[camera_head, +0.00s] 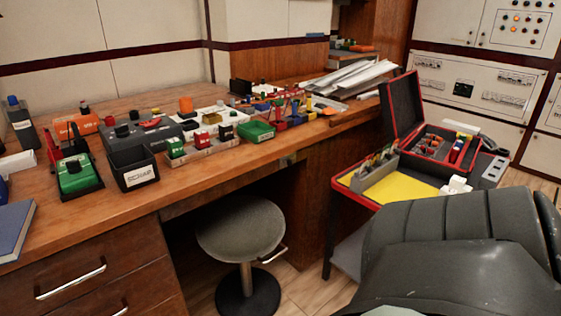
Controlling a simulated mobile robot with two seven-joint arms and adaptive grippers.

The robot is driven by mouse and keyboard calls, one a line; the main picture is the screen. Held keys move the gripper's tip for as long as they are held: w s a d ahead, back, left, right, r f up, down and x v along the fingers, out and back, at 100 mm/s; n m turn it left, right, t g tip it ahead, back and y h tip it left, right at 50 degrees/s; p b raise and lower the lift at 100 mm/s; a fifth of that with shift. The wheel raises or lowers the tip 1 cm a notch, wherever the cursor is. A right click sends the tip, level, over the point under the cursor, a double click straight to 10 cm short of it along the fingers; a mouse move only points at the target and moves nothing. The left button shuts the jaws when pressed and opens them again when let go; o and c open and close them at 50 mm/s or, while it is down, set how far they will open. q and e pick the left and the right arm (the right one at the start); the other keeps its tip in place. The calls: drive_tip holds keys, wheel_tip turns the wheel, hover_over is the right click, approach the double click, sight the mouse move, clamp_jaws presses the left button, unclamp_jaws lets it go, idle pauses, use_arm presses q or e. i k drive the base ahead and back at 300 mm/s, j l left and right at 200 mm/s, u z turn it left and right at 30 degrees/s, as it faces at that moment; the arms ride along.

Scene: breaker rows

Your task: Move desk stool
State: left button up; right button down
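The desk stool (241,230) has a round grey seat, a small metal handle or ring at its right side, and a dark round base on the floor. It stands upright, partly under the wooden desk (215,178), in the open knee space right of the drawers. Neither of my grippers is in view.
Drawers (90,280) stand left of the stool, and a wooden side panel (335,185) stands to its right. A red-edged table (345,182) with an open tool case (400,105) is further right. The desktop is crowded. Some wooden floor (310,285) is free beside the base.

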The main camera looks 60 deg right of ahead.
sight(243, 229)
drive_tip(key=z, duration=1.5)
